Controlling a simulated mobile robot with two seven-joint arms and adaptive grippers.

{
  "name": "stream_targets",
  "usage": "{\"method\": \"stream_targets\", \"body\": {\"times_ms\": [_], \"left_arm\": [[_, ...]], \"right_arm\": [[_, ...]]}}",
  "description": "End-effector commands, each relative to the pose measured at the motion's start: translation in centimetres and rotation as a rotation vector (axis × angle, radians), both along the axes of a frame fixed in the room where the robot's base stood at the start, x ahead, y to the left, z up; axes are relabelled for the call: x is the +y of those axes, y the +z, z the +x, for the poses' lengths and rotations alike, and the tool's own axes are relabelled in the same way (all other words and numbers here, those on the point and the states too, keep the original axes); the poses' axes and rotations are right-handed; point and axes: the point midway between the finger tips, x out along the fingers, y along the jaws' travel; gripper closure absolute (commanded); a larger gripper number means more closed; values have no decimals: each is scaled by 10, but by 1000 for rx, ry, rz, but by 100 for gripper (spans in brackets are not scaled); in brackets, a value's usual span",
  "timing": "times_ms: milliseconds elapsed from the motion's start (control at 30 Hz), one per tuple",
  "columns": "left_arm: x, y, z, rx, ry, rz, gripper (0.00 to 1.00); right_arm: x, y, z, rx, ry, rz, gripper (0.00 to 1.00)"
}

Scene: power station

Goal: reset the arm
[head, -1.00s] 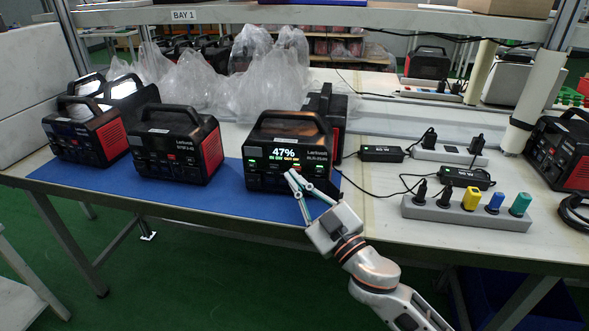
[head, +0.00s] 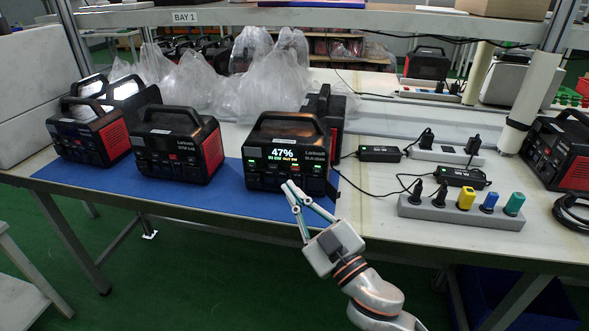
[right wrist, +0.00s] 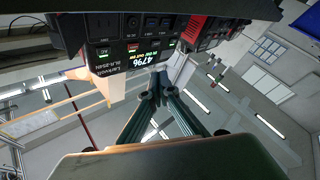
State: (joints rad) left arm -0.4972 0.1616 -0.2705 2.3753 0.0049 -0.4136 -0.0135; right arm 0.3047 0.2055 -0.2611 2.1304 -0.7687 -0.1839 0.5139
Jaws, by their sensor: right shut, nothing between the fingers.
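My right gripper (head: 288,184) is shut and empty in the head view. Its fingertips are just in front of the lower front of the lit power station (head: 287,150), whose display reads 47%. I cannot tell whether they touch it. In the right wrist view the fingers (right wrist: 160,74) meet at their tips, below the same power station (right wrist: 135,55), which shows upside down. My left gripper is not in view.
The blue mat (head: 225,205) also bears a dark power station (head: 178,145) and others at left. Power strips (head: 460,208) with plugs and adapters lie to the right. Clear plastic bags (head: 262,90) stand behind. A shelf crosses above. Open floor lies in front of the table.

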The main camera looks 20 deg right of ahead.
Motion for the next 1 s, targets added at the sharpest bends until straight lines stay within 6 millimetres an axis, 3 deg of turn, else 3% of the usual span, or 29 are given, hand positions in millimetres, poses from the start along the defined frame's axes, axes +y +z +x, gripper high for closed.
{"method": "stream_targets", "body": {"times_ms": [567, 667, 767, 1000], "left_arm": [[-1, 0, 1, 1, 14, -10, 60], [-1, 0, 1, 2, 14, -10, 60], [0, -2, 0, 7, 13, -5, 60], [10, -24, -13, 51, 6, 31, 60]], "right_arm": [[0, -7, -2, 15, 0, 3, 100], [-1, -31, -13, 70, -4, 13, 100], [-3, -74, -38, 178, -11, 32, 100], [-2, -189, -134, 511, -16, 77, 100]]}}
